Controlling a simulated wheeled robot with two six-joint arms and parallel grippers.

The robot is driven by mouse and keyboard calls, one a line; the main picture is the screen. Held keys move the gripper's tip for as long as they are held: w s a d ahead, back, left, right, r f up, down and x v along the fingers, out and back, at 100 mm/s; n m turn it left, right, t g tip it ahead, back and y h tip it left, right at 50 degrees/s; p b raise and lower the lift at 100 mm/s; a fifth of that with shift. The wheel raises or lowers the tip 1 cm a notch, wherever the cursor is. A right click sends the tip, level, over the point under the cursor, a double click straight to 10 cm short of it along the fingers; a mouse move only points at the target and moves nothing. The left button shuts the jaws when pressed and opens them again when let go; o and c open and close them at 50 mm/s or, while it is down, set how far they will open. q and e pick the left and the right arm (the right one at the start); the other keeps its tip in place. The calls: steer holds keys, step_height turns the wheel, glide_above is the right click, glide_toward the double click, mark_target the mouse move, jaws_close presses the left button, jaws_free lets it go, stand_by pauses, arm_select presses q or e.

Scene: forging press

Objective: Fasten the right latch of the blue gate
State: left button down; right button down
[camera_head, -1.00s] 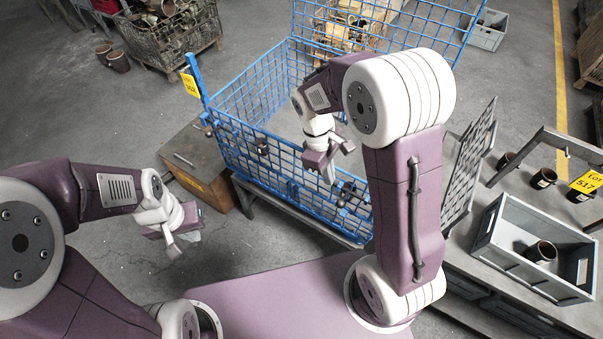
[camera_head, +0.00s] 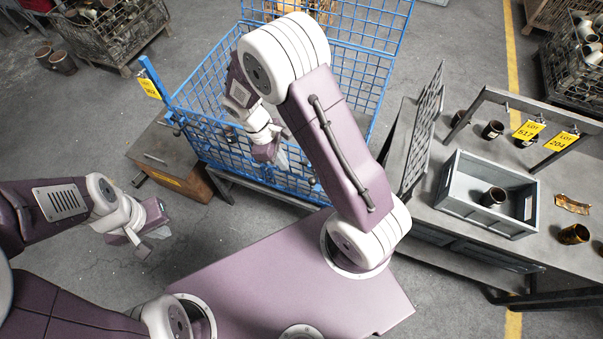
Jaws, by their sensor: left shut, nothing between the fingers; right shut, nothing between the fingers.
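The blue gate (camera_head: 222,147) is the front mesh panel of the blue wire crate (camera_head: 198,81), in the upper middle of the head view. It looks upright. A dark latch part shows at its left end (camera_head: 177,127). The right latch is mostly hidden behind my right arm; I cannot tell whether it is fastened. My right gripper (camera_head: 280,162) is shut and empty, over the gate's right half; I cannot tell whether it touches the gate. My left gripper (camera_head: 147,245) is shut and empty, over the floor in front of the crate, well apart from the gate.
A brown box (camera_head: 172,158) stands left of the crate. On the right, a grey workbench (camera_head: 455,228) carries an upright mesh panel (camera_head: 421,130), a grey bin (camera_head: 465,205) and several dark cups. Open floor lies at the left.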

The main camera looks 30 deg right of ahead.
steer(key=s+d+f+p, duration=0.1)
steer(key=s+d+f, duration=0.2)
steer(key=f, duration=0.3)
steer(key=shift+s+d, duration=0.25)
steer(key=shift+d, duration=0.45)
steer(key=shift+f, duration=0.1)
